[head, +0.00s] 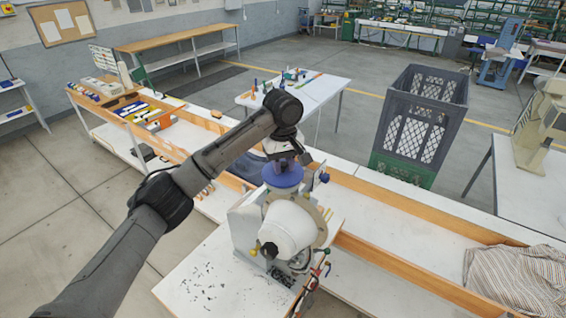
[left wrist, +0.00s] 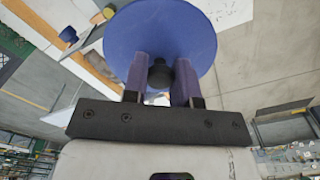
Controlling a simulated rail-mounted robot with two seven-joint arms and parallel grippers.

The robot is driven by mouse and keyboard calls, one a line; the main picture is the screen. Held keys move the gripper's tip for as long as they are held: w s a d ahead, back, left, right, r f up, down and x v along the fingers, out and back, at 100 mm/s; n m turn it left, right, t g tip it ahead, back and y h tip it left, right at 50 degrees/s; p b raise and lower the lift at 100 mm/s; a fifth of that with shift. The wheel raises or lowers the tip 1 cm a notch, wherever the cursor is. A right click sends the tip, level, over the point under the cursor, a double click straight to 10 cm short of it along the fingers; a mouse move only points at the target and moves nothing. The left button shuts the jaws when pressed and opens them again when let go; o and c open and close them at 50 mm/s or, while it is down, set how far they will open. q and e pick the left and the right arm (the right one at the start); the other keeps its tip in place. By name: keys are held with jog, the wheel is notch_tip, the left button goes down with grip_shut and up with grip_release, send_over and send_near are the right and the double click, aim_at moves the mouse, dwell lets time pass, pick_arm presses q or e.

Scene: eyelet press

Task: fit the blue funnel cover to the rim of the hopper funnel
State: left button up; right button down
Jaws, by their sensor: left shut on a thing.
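The blue funnel cover (head: 282,176) is a round disc, held above the eyelet press. In the left wrist view the cover (left wrist: 160,35) fills the upper middle, with a dark knob (left wrist: 160,75) at its centre. My left gripper (head: 284,157) is shut on that knob, one finger on each side. A white funnel-shaped body (head: 288,229) sits on the press just below and in front of the cover. The cover hides what is directly beneath it, so I cannot tell whether it touches a rim. My right gripper is not in view.
The press stands on a white bench with dark bits (head: 215,285) scattered on it. A wood-edged bench runs behind, with a striped cloth (head: 515,280) at right. A grey crate (head: 425,118) stands on a green one. A white table (head: 315,92) stands behind.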

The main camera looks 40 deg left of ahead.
aim_at(283, 164)
pick_arm(q)
jog(key=shift+f, duration=0.2)
jog(key=o, duration=1)
jog(key=shift+r, duration=2.5)
